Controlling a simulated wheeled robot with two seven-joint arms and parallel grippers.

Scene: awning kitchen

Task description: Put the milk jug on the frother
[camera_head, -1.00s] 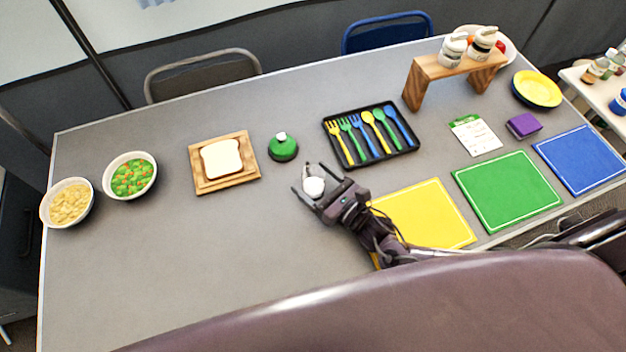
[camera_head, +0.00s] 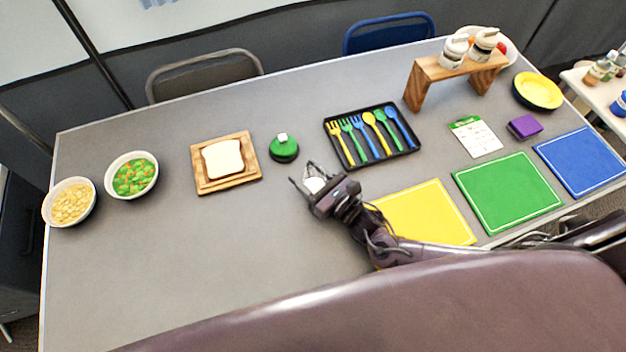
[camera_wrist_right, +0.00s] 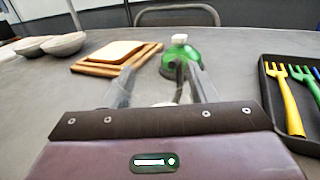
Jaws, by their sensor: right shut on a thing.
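A small white round thing, seemingly the milk jug (camera_head: 314,185), is between the fingers of my right gripper (camera_head: 308,177). The gripper is shut on it, low over the table. In the wrist view the right gripper's fingers (camera_wrist_right: 163,88) show, and only a pale edge of the jug (camera_wrist_right: 163,104) is visible between them; the wrist hides the rest. A green dome with a white top and dark base, possibly the frother (camera_head: 284,149), stands just beyond the gripper, apart from it. It also shows ahead in the wrist view (camera_wrist_right: 181,60). My left gripper is not in view.
A black cutlery tray (camera_head: 404,151) lies right of the dome. A wooden board (camera_head: 254,178) with bread lies left of it, with two bowls farther left. Yellow (camera_head: 428,213), green (camera_head: 508,193) and blue mats lie at right. The table's left front is clear.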

